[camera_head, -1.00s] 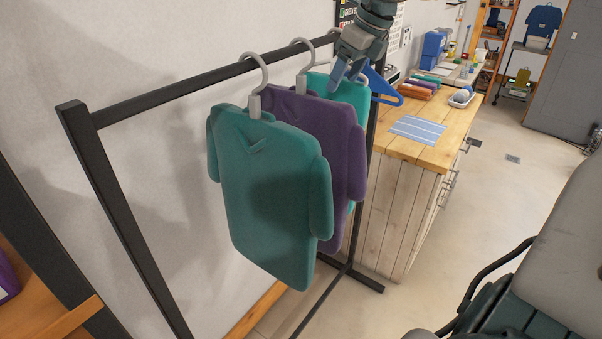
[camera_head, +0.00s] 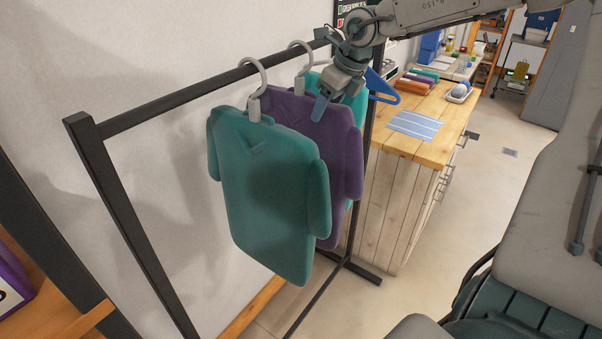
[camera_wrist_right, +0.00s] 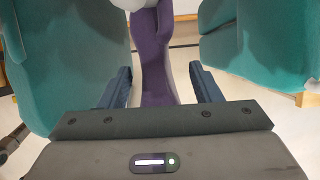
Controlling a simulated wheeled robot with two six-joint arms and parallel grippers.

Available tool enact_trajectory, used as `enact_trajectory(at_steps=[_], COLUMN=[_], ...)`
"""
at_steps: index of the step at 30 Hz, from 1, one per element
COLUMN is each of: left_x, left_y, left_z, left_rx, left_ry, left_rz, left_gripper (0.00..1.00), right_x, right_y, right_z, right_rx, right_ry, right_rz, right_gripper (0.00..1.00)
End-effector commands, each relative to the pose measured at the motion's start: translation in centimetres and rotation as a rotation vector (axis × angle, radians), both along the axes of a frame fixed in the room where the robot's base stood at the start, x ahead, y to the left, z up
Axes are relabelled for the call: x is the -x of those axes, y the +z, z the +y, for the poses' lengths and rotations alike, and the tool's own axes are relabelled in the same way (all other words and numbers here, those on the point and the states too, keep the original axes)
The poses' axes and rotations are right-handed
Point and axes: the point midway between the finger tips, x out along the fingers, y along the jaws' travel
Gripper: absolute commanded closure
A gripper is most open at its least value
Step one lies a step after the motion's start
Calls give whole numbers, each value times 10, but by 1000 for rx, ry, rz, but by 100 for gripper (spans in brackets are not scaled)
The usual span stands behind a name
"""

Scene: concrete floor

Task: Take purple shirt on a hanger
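The purple shirt (camera_head: 343,139) hangs on a grey hanger (camera_head: 301,68) on the black rail, between two teal shirts. The front teal shirt (camera_head: 268,190) covers much of it. My right gripper (camera_head: 321,106) is at the upper part of the purple shirt, below the hanger hook. In the right wrist view its two blue fingers are apart (camera_wrist_right: 162,88), and the purple shirt (camera_wrist_right: 153,55) shows edge-on ahead in the gap between them. I cannot tell whether they touch it. My left gripper is not in view.
The rear teal shirt (camera_head: 355,100) and an empty blue hanger (camera_head: 382,88) are just beyond the gripper. The black rack (camera_head: 180,102) stands along the wall. A wooden counter (camera_head: 435,140) with a striped cloth stands behind it. Floor to the right is partly clear.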

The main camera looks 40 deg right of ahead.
Motion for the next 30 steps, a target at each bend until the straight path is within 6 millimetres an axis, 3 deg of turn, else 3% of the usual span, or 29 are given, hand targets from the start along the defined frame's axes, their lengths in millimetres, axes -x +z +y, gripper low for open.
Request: enact_trajectory(at_steps=[1, 6, 9, 20, 30], left_x=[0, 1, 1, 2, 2], left_y=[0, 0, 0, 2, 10], left_z=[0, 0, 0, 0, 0], left_rx=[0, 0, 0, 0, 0], left_ry=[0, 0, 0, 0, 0], left_rz=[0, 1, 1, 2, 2], left_gripper=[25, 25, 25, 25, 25], right_x=[0, 0, 0, 0, 2], right_y=[0, 0, 0, 4, 22], right_z=[0, 0, 0, -1, -4], right_rx=[0, 0, 0, 0, -1], right_ry=[0, 0, 0, -1, -2], right_rz=[0, 0, 0, -1, -3], right_gripper=[52, 86, 100, 100, 100])
